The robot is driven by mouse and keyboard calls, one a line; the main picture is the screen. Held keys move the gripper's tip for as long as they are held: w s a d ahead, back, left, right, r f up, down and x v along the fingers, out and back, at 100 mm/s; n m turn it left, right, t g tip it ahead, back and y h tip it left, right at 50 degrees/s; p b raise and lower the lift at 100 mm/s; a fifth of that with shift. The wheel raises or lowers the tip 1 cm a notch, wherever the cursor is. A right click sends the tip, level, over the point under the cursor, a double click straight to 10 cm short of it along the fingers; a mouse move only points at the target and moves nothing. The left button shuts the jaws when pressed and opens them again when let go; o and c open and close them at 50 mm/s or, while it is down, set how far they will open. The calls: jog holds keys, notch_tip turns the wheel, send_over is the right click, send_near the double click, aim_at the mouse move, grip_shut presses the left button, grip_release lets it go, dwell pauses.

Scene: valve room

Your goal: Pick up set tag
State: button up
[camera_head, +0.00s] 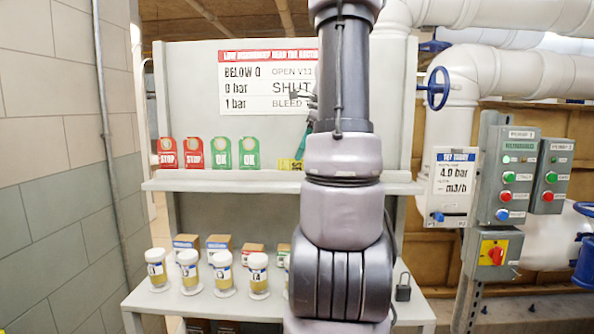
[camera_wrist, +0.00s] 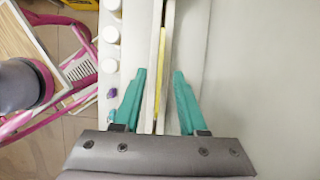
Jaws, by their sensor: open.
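A yellow tag (camera_head: 286,164) with dark lettering stands on the upper shelf, just left of my arm; my arm hides part of it, and I cannot read it in full. My gripper (camera_wrist: 160,72) has teal fingers spread apart, with nothing clamped. A narrow yellow strip (camera_wrist: 161,62), seemingly the tag seen from above, lies between the fingers with gaps on both sides. In the head view one teal finger shows above the yellow tag, beside my arm.
Two red STOP tags (camera_head: 180,153) and two green OK tags (camera_head: 235,153) stand left on the upper shelf (camera_head: 222,181). Jars (camera_head: 190,273) and small boxes stand on the lower shelf. A padlock (camera_head: 403,289) is at right. Pipes, a blue valve wheel (camera_head: 437,89) and button boxes (camera_head: 516,175) lie beyond.

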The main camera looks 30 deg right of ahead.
jog(key=x, duration=0.3)
jog(key=shift+a, duration=0.15)
grip_shut()
